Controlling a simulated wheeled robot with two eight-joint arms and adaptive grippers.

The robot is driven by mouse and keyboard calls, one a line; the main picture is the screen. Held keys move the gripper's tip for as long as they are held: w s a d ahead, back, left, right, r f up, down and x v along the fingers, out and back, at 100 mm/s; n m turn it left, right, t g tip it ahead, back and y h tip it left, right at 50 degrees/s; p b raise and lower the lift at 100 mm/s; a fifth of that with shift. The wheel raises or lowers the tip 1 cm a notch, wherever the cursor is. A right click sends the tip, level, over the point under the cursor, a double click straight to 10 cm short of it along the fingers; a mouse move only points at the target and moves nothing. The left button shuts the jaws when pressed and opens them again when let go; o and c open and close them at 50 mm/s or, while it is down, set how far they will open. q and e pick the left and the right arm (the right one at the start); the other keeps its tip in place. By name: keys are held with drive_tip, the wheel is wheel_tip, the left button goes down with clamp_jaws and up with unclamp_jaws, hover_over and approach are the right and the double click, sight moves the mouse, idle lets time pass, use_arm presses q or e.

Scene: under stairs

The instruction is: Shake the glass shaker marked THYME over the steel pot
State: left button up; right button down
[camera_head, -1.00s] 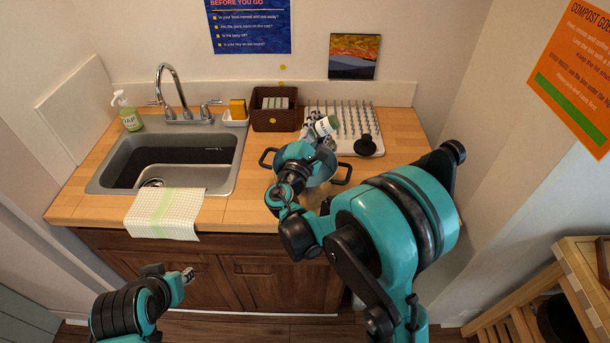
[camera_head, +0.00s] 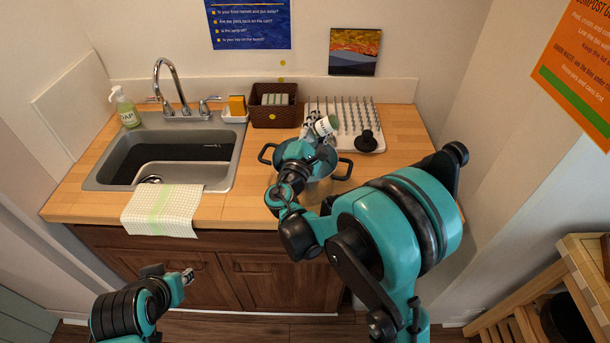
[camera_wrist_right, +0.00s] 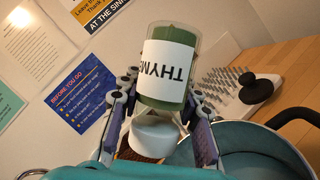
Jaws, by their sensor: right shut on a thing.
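The glass shaker marked THYME (camera_wrist_right: 168,75) has green contents, a white label and a white cap. My right gripper (camera_head: 311,128) is shut on it, with fingers on both sides in the right wrist view (camera_wrist_right: 158,112). The label reads upside down there, with the cap at the lower end. In the head view the shaker (camera_head: 325,125) is tilted above the far side of the steel pot (camera_head: 335,189). My right arm hides part of the pot, and its contents cannot be made out. My left gripper (camera_head: 188,277) is empty, low in front of the cabinet; its jaws are too small to read.
A white pegged drying rack (camera_head: 355,115) with a black knobbed item (camera_head: 366,141) stands behind and right of the pot. A brown basket (camera_head: 274,114) is behind it. The sink (camera_head: 112,178), soap bottle (camera_head: 126,110) and cloth (camera_head: 163,211) are left. Counter right of the pot is clear.

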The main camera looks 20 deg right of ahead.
idle(0.4)
wheel_tip(320, 180, up, 3)
drive_tip(key=shift+r+p, duration=0.1)
drive_tip(key=shift+p, duration=0.95)
wheel_tip(320, 180, down, 3)
drive_tip(key=b, duration=0.3)
wheel_tip(320, 180, up, 3)
drive_tip(key=shift+f+p, duration=0.1)
drive_tip(key=shift+p, duration=1)
